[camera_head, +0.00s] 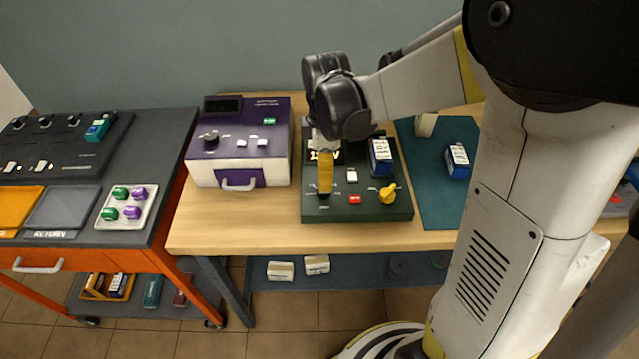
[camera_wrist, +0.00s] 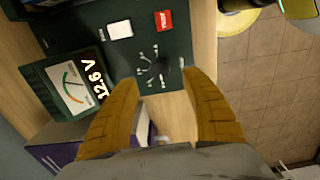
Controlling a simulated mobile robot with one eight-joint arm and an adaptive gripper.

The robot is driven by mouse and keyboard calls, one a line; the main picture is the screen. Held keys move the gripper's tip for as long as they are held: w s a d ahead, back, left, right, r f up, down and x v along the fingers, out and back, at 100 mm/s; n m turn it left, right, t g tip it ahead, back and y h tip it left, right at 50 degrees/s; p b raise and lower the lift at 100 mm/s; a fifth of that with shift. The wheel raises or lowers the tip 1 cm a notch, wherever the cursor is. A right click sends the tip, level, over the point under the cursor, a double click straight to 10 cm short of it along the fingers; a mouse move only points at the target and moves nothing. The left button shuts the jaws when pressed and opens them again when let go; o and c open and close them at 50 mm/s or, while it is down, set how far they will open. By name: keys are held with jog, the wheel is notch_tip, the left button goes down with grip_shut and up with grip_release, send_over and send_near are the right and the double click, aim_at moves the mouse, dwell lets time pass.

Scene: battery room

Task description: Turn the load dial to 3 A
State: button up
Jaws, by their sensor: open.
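The dark green tester panel (camera_head: 345,213) stands on the wooden table. A small black dial (camera_wrist: 160,72) with a ring of white scale marks sits at its front left; I cannot read its pointer setting or name. My gripper (camera_head: 325,190) is open above this dial, with yellow fingers pointing down. In the wrist view my gripper's fingertips (camera_wrist: 162,78) lie on either side of the dial in the picture; I cannot tell whether they touch it. In the head view the fingers mostly hide it. A yellow knob (camera_head: 388,193) sits at the panel's front right.
A purple box (camera_head: 240,150) stands to the left. Another blue battery (camera_head: 457,160) lies on the teal mat (camera_head: 437,208) at right.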

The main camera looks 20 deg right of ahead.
notch_tip(320, 180, down, 6)
jog(key=shift+f+b, duration=0.1)
jog(key=shift+b, duration=0.9)
grip_shut()
